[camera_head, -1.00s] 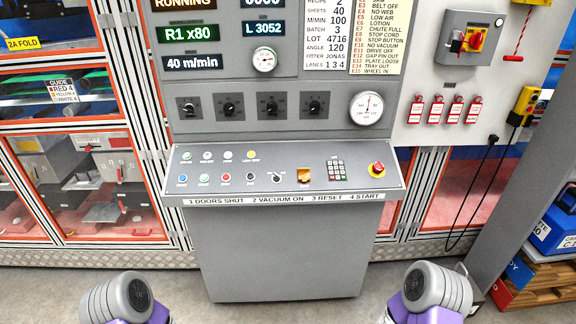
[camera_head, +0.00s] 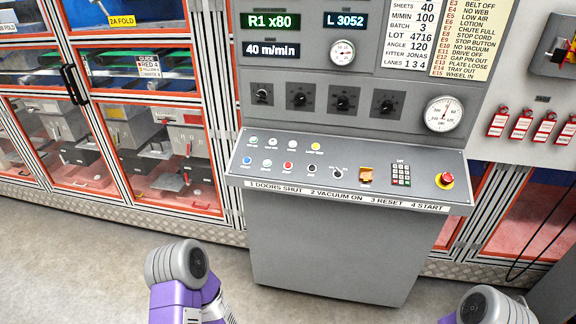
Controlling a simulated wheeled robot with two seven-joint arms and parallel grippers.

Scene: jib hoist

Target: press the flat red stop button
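A grey control console with a sloped panel (camera_head: 328,183) stands ahead. A small flat red button (camera_head: 288,166) sits in its lower row, between a white one (camera_head: 267,163) and a black one (camera_head: 312,169). A red mushroom-shaped button on a yellow base (camera_head: 445,180) is at the panel's right end. Two rounded purple-and-grey arm parts of mine show at the bottom, left and right, both short of the console. Neither gripper's fingers are in view. Nothing covers the red button.
An orange-covered switch (camera_head: 366,176) and a keypad (camera_head: 401,173) lie right of the lower row. Dark rotary knobs (camera_head: 343,101) and a round gauge (camera_head: 444,114) are above. Orange-framed glass doors (camera_head: 160,150) stand at left. The floor (camera_head: 90,260) in front is clear.

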